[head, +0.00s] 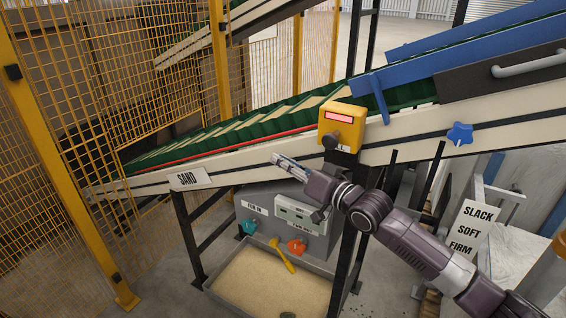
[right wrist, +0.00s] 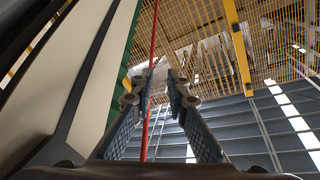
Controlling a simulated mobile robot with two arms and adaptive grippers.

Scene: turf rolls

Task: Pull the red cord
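The red cord (head: 225,150) runs along the side of the sloping green conveyor (head: 235,126), up to a yellow box (head: 341,124) with a red label. My right gripper (head: 278,160) is in front of the conveyor's pale side rail, below the cord and left of the yellow box, pointing left. In the right wrist view its fingers (right wrist: 162,77) are apart. The cord (right wrist: 153,40) passes close by the left finger there and shows in the gap lower down; I cannot tell its depth relative to the fingers. My left gripper is not in view.
A yellow mesh fence (head: 150,75) stands at the left. A SAND sign (head: 190,178) hangs on the rail. Below are a grey control box (head: 290,212) and a sand-filled tray (head: 222,297). A blue knob (head: 460,133) and a SLACK/SOFT/FIRM sign (head: 473,229) are at the right.

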